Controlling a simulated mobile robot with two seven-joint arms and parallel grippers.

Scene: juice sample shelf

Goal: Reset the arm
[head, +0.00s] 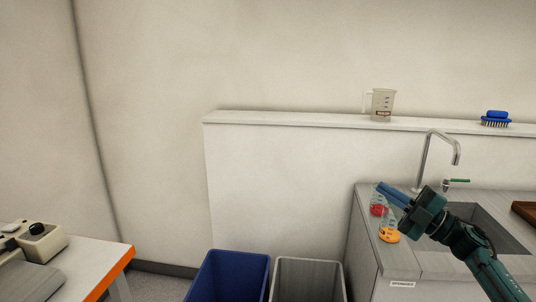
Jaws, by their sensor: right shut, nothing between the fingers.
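My right gripper (392,194) comes in from the lower right, in front of the sink counter. Its blue fingers are shut with nothing between them and point up and to the left. Behind and below the fingers, a red item (377,210) and an orange item (389,235) rest on the counter's left part; they seem to be the contents or ends of clear containers, partly hidden by the gripper. My left gripper is not in view.
The counter (365,262) holds a sink with a tap (425,160) and a brown tray (525,211). A ledge (290,119) bears a measuring jug (382,104) and a blue brush (496,118). A blue bin (228,276), a grey bin (308,280) and a white table (85,262) stand lower left.

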